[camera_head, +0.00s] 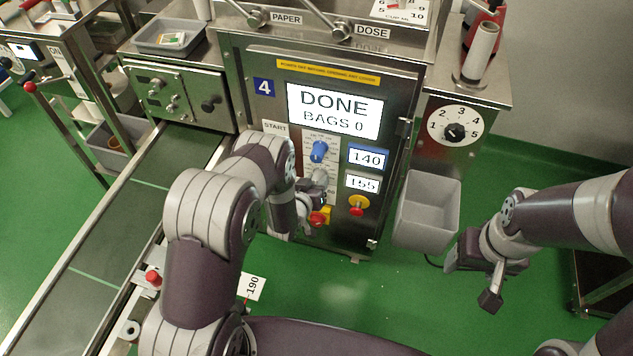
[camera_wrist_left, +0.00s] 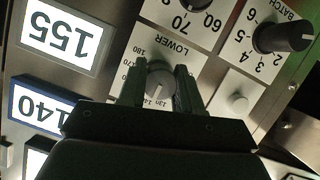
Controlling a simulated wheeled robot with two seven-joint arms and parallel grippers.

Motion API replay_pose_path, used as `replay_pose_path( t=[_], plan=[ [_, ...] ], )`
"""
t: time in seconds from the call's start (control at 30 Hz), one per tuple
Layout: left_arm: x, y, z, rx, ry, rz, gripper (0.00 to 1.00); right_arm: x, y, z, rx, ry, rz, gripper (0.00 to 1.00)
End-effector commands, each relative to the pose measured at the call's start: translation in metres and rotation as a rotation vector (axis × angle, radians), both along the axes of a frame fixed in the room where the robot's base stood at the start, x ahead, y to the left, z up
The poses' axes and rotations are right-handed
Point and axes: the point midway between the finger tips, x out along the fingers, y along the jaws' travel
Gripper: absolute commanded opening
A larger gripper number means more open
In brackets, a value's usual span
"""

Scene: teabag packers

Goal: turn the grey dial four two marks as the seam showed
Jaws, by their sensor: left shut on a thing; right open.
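The grey dial (camera_wrist_left: 160,84) sits on a white scale plate marked LOWER, upside down in the left wrist view. My left gripper (camera_wrist_left: 160,92) is shut on it, one finger on each side. In the head view the grey dial (camera_head: 319,180) is below the blue dial (camera_head: 319,151), and my left gripper (camera_head: 313,196) is partly hidden by its arm. The blue-framed display (camera_head: 368,158) reads 140; the display below it (camera_head: 362,182) reads 155. The main screen (camera_head: 333,111) on machine 4 reads DONE, BAGS 0. My right gripper (camera_head: 470,284) is open and empty, away from the panel.
A black five-position knob (camera_head: 455,132) is further right. In the left wrist view a black BATCH knob (camera_wrist_left: 282,33) is near the gripper. A conveyor (camera_head: 130,215) runs at left.

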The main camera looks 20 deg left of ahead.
Motion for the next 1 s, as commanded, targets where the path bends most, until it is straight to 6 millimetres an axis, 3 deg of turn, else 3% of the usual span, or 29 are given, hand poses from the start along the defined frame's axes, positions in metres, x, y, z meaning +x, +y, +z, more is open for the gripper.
replay_pose_path(
  t=[0.37,0.4,0.43,0.47,0.77,0.87,1.0],
  plan=[
    [0.004,0.001,0.005,-0.004,-0.015,0.002,0.04,0.0,0.0,0.0,0.0,0.0,0.0,0.69],
    [0.004,0.001,0.005,-0.003,-0.015,0.003,0.47,0.0,0.0,0.0,0.0,0.0,0.0,0.69],
    [0.004,0.001,0.005,-0.003,-0.014,0.003,0.57,0.0,0.0,0.0,0.0,0.0,0.0,0.69],
    [0.004,0.001,0.004,-0.003,-0.013,0.002,0.59,0.0,0.0,0.0,0.0,0.0,0.0,0.69],
    [-0.001,0.001,0.004,-0.002,-0.006,0.001,0.59,0.0,0.0,0.001,0.0,0.0,0.0,0.69],
    [-0.014,0.003,0.01,-0.002,-0.004,0.002,0.59,0.0,0.0,0.005,0.0,0.0,0.0,0.69],
    [-0.049,0.008,0.025,-0.003,-0.003,0.002,0.59,0.0,0.0,0.012,0.0,0.0,0.0,0.69]
  ],
)
